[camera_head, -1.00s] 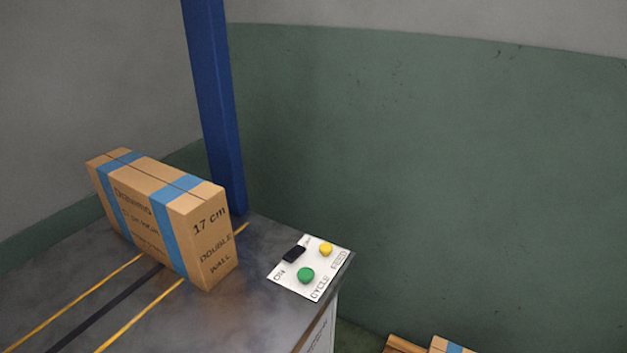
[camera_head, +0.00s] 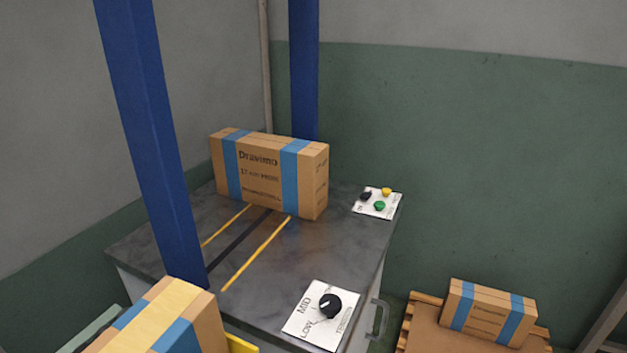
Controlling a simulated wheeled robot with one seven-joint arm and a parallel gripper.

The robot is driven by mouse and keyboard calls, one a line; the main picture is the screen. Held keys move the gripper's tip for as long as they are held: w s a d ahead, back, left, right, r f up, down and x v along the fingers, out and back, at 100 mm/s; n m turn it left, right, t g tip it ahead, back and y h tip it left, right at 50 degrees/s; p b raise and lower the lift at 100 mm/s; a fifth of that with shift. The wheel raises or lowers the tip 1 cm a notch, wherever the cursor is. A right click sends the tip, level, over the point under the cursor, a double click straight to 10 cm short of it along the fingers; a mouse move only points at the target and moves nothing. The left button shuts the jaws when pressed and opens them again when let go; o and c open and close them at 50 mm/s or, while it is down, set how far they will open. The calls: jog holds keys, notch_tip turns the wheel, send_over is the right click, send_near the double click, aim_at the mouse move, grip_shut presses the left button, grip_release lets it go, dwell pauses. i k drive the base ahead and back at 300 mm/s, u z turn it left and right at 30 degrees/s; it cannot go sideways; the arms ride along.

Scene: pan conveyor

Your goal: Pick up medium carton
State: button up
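A brown carton (camera_head: 265,178) with two blue bands stands upright on the grey machine top, at its far side. Its front carries the word Dravimo. A second brown carton (camera_head: 150,318) with blue bands and a pale tape strip is at the bottom left, cut off by the frame edge. A third, smaller-looking carton (camera_head: 487,312) with blue bands lies on a wooden pallet at the lower right. I cannot tell from the print which one is the medium carton. My gripper is not in view.
Two blue posts (camera_head: 150,140) rise at the machine's left and back. The grey machine top (camera_head: 255,290) bears yellow and black lines, a button panel (camera_head: 378,203) and a dial panel (camera_head: 322,315). The wooden pallet (camera_head: 420,325) stands at the right. A green wall closes the back.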

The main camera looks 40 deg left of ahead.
aim_at(287, 175)
jog(key=k, duration=0.45)
jog(key=z, duration=0.6)
jog(key=i, duration=1.7)
jog(key=u, duration=3.35)
jog(key=i, duration=0.5)
jog(key=z, duration=0.1)
